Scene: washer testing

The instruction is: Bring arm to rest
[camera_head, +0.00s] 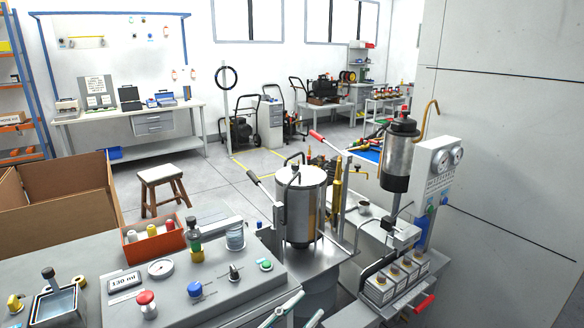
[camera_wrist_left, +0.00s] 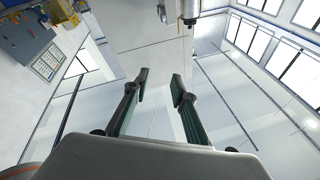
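My left gripper (camera_head: 309,303) shows only in part at the bottom edge of the head view, in front of the metal test machine. In the left wrist view its two dark green fingers (camera_wrist_left: 159,84) stand apart with nothing between them, so it is open and empty. The wrist view looks past the fingers at pale walls and windows. My right gripper is in neither view.
A grey control panel (camera_head: 207,297) with knobs and buttons lies at the lower left. A steel cylinder (camera_head: 300,207) stands at centre, and a gauge column (camera_head: 436,180) stands to the right. An open cardboard box (camera_head: 65,205) is at left. Open floor lies behind.

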